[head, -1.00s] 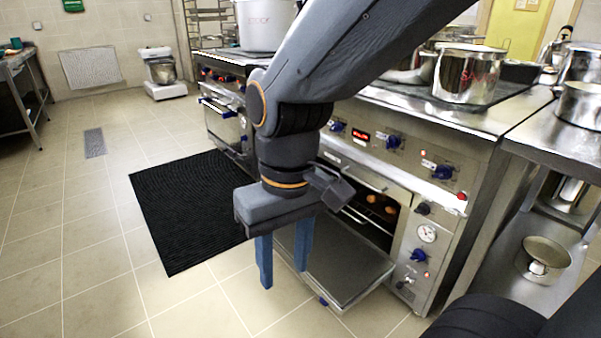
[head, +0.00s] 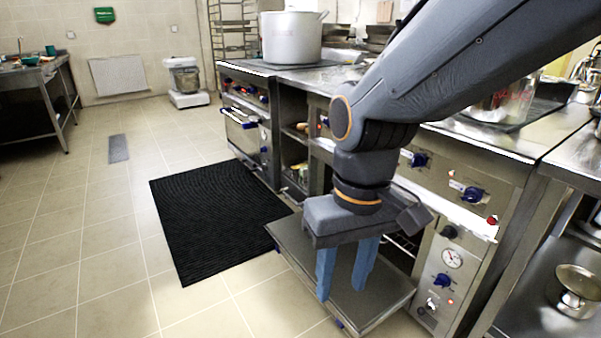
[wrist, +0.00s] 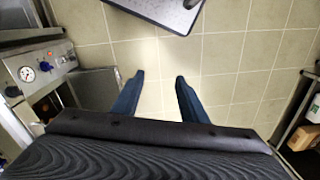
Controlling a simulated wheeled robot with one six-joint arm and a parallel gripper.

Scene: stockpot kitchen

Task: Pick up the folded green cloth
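I cannot make out a folded green cloth for certain in either view. A small green item (head: 51,50) lies on the far left worktop in the head view, too small to identify. My gripper (head: 342,290) points down in front of the stove, with the open oven door behind and below it in the picture. In the wrist view my gripper (wrist: 158,90) has its two blue fingers apart, with only floor tiles between them. It is open and empty.
The open oven door (head: 290,238) juts into the floor space. A black mat (head: 215,210) lies left of it. A steel worktop (head: 35,76) stands far left, and a mixer (head: 187,80) by the back wall. A large pot (head: 291,40) stands on the range.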

